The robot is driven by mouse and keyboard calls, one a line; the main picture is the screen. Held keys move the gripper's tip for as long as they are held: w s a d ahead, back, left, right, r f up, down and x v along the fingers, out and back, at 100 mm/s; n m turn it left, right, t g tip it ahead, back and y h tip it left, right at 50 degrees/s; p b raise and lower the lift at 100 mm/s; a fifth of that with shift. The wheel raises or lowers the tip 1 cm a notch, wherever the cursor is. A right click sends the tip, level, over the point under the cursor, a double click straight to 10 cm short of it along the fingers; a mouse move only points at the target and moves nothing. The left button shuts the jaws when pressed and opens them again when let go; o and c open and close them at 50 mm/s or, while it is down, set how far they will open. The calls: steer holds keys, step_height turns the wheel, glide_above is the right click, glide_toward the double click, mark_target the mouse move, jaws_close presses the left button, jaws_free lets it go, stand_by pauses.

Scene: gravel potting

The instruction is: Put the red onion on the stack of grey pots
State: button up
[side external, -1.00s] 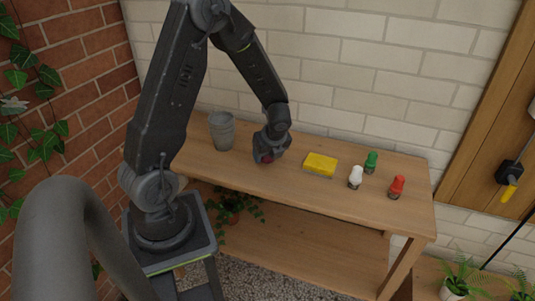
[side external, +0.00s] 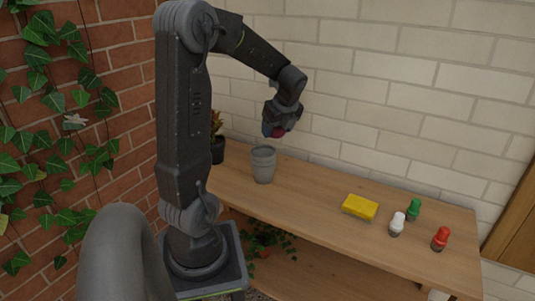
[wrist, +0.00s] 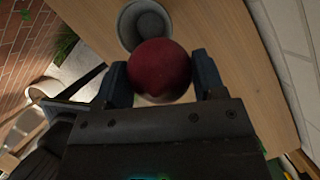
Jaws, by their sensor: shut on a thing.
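The red onion (wrist: 160,70) is held between the two fingers of my gripper (wrist: 162,85) in the wrist view. In the side view my gripper (side external: 273,130) is above the bench, with a little of the red onion (side external: 279,133) showing. The stack of grey pots (side external: 263,165) stands upright on the bench, below and slightly left of my gripper. In the wrist view the grey pots (wrist: 127,28) show their open round rim just beyond the onion, which covers part of it. The onion is apart from the pots in the side view.
A yellow sponge-like block (side external: 360,207) lies on the wooden bench (side external: 310,197). A white shaker (side external: 397,224), a green one (side external: 413,209) and a red one (side external: 440,238) stand to its right. A dark potted plant (side external: 217,148) is behind the left end. The bench between pots and block is clear.

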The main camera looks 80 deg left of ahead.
mark_target(261, 149)
steer(key=shift+n, duration=0.4)
steer(key=s+a, duration=0.2)
steer(key=s, duration=0.1)
steer(key=shift+s+a+f, duration=0.15)
steer(key=shift+a+f, duration=0.2)
steer(key=shift+f, duration=2.4)
steer(key=shift+f, duration=0.1)
steer(key=o, duration=1)
steer(key=shift+c, duration=0.2)
